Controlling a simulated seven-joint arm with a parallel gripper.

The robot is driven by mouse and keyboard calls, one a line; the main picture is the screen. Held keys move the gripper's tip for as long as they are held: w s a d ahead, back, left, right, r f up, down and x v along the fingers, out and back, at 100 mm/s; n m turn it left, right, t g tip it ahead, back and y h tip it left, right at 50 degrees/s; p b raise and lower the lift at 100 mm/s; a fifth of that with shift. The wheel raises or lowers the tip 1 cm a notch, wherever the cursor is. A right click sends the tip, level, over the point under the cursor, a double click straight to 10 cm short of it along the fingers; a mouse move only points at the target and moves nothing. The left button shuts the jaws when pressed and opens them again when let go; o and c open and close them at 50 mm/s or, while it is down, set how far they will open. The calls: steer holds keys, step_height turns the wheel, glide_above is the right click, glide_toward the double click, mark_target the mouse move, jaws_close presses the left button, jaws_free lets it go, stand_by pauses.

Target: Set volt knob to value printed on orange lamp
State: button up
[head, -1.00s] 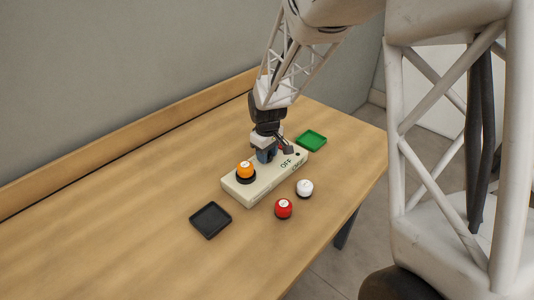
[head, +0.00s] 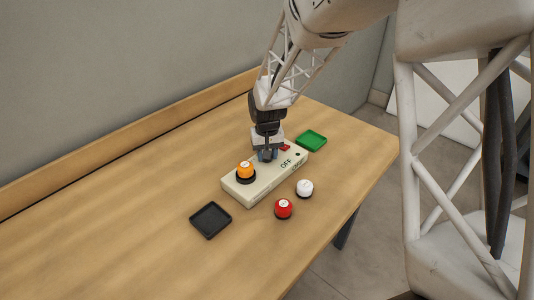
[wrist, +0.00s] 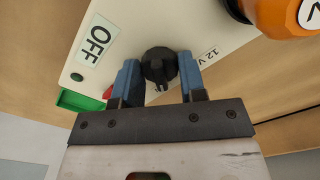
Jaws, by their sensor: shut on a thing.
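The cream panel box (head: 245,193) stands on the table. The orange lamp (head: 245,172) sits in a black socket at its left end. The lamp is cut off in the wrist view (wrist: 295,12), where its label shows a partial "V"; its number cannot be read. The black volt knob (wrist: 159,64) is between the blue fingers of my gripper (wrist: 158,72), which is shut on it. A "12 V" label lies right of the knob and an "OFF" label left. In the head view my gripper (head: 267,155) hides the knob.
A red lamp (head: 284,209) and a white lamp (head: 304,188) stand in front of the box. A black tray (head: 210,220) lies at left and a green tray (head: 311,140) behind right. A red switch (head: 286,148) is beside my gripper. The table's left is clear.

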steer(key=shift+m, duration=0.8)
steer(key=o, duration=0.9)
steer(key=shift+o, duration=0.2)
steer(key=shift+r, duration=0.15)
steer(key=shift+r, duration=3.8)
